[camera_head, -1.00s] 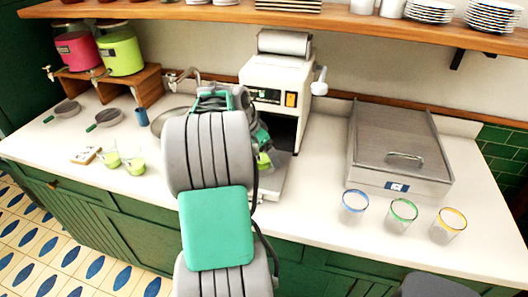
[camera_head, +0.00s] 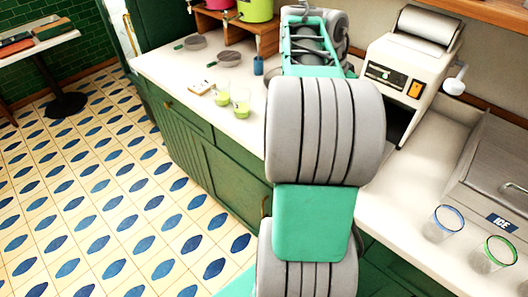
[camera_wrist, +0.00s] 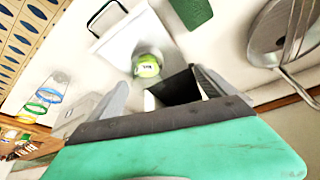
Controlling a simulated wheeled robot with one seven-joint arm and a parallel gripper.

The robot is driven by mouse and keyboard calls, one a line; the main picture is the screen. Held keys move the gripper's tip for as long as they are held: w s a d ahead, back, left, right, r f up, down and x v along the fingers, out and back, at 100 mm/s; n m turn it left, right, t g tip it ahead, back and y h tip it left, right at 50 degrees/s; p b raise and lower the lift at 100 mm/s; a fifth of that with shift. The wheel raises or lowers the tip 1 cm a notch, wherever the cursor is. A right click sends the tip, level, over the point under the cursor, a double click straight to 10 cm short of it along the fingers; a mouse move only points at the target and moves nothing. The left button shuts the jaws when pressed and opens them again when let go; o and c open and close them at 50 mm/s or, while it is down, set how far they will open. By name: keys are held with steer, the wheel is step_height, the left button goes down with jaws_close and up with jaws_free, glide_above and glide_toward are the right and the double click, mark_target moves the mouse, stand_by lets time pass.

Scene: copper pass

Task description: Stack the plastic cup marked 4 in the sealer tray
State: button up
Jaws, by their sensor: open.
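In the wrist view, a cup with green contents (camera_wrist: 147,66) sits on the pale sealer tray (camera_wrist: 112,42), which has a dark handle. A small dark mark shows on the cup, too small to read. My gripper (camera_wrist: 158,80) is open and empty, and the cup is apart from its fingers, beyond their tips. In the head view my arm hides my gripper, the tray and this cup. The white sealer (camera_head: 412,75) stands behind my arm. Two more cups with green contents, a farther one (camera_head: 222,89) and a nearer one (camera_head: 241,103), stand on the counter at left.
A blue-rimmed glass (camera_head: 443,222) and a green-rimmed glass (camera_head: 494,254) stand before the metal ice bin (camera_head: 497,180). Two strainers and a small blue container (camera_head: 258,66) are on the counter.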

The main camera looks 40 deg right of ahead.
steer(key=w+a+f+n+t+y, duration=0.1)
steer(key=w+a+n, duration=0.3)
steer(key=a, duration=0.5)
steer(key=w+a+f+n+t, duration=0.15)
steer(key=a+n, duration=0.35)
steer(key=a, duration=0.5)
steer(key=w+a+n+t+y, duration=0.1)
steer(key=w+a+n+t, duration=0.15)
steer(key=a+n, duration=0.45)
steer(key=s+a+f+n+y, duration=0.1)
steer(key=s+a+f+n, duration=0.1)
steer(key=a, duration=0.5)
steer(key=s+a+f+n+y, duration=0.1)
steer(key=a+f+n, duration=0.1)
steer(key=a, duration=0.6)
steer(key=shift+s+a+f+n, duration=0.15)
steer(key=shift+s+f+n, duration=0.15)
steer(key=shift+s+f, duration=0.1)
